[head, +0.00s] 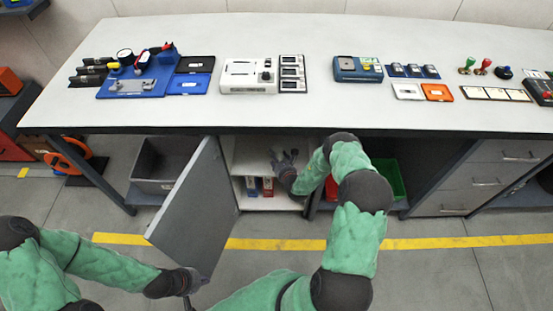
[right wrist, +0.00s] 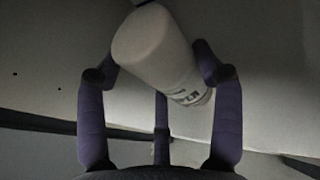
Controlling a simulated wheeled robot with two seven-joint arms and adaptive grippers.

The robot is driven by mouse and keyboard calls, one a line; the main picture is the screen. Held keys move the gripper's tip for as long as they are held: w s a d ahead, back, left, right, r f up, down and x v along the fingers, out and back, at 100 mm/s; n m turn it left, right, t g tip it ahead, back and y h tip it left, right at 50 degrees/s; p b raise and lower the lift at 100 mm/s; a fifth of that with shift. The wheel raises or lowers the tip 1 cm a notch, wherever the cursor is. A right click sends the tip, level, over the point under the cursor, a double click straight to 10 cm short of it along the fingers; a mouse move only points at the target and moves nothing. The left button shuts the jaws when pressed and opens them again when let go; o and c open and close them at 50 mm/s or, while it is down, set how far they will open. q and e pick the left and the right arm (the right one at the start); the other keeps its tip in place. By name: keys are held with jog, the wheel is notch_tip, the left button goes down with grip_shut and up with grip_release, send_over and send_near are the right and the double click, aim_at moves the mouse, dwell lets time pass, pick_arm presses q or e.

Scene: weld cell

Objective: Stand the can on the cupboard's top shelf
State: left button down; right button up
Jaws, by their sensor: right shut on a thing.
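My right gripper (head: 284,160) reaches into the open cupboard (head: 242,158) under the bench, in its upper part. In the right wrist view, its purple fingers (right wrist: 160,76) are shut on the pale can (right wrist: 155,45), which has dark lettering near one end. The can looks tilted in that view; I cannot tell whether it touches the shelf. In the head view I cannot make the can out behind the fingers. The grey cupboard door (head: 196,210) stands open to the left. My left gripper (head: 190,301) is low near the door's bottom edge, partly cut off by the frame; its fingers are unclear.
Small red and blue boxes (head: 259,187) stand lower in the cupboard. A grey bin (head: 150,184) is left of the door, and a green bin (head: 396,180) is right of the cupboard. The bench top (head: 320,110) above carries tools along its back.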

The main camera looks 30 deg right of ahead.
jog(key=o, duration=1.4)
